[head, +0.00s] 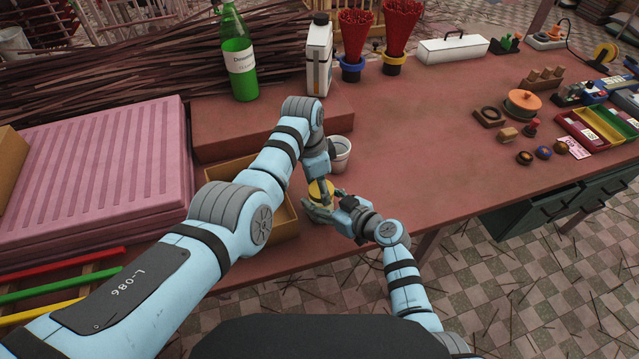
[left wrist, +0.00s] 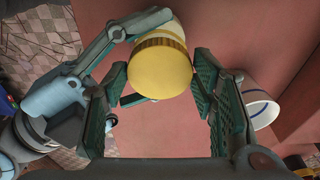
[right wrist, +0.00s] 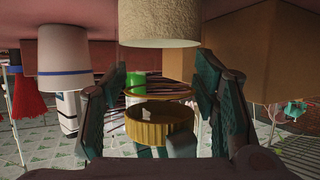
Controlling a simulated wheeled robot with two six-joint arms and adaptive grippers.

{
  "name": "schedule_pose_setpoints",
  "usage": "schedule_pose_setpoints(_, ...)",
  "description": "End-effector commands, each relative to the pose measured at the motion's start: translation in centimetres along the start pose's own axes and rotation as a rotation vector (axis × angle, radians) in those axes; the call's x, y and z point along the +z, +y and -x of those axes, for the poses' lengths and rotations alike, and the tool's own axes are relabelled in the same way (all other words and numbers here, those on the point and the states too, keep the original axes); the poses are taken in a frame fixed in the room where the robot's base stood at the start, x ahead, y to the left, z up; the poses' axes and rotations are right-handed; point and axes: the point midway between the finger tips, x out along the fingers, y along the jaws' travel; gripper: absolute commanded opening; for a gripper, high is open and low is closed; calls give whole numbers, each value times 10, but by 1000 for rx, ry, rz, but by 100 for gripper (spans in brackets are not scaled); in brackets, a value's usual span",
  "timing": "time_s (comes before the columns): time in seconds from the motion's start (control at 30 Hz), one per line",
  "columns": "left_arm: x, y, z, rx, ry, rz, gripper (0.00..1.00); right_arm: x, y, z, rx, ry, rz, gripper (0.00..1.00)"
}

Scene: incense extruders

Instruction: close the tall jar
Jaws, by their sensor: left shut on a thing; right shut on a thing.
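The tall jar is a cream cylinder (right wrist: 158,28) in the right wrist view, which looks upside down; it also shows behind the lid in the left wrist view (left wrist: 152,24). The yellow lid (left wrist: 160,75) has a ribbed gold edge and shows in the right wrist view (right wrist: 160,128) apart from the jar's end. My left gripper (left wrist: 161,62) points down with its fingertips on either side of the lid. My right gripper (head: 318,208) reaches in from the right, below the lid, its fingertips beside the jar. Exact finger contacts are partly hidden.
A white cup (head: 341,152) with a blue rim stands just behind the grippers. An open cardboard box (head: 284,224) lies left of them under my left arm. A green bottle (head: 238,55) and a white canister (head: 318,58) stand behind.

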Motion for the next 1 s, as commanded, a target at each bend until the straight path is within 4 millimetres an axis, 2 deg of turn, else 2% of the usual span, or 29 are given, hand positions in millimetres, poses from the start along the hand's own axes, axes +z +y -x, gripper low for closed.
schedule_pose_setpoints(0.5, 2, 0, -11, 2, -1, 1, 43, 1, 0, 0, 0, -2, 0, 4)
schedule_pose_setpoints(0.53, 2, 0, -11, 1, -1, 1, 55, 1, 0, 0, 0, -2, 0, 0)
schedule_pose_setpoints(0.63, 2, 0, -11, 1, -1, 0, 71, 1, 0, 0, 0, -2, 0, 0)
schedule_pose_setpoints(0.9, 2, 0, -10, 1, -1, 0, 72, 1, 0, 0, 0, -2, 0, 0)
schedule_pose_setpoints(1.0, 0, 0, -3, -1, 1, -1, 72, 1, 0, 0, 0, -2, 0, 0)
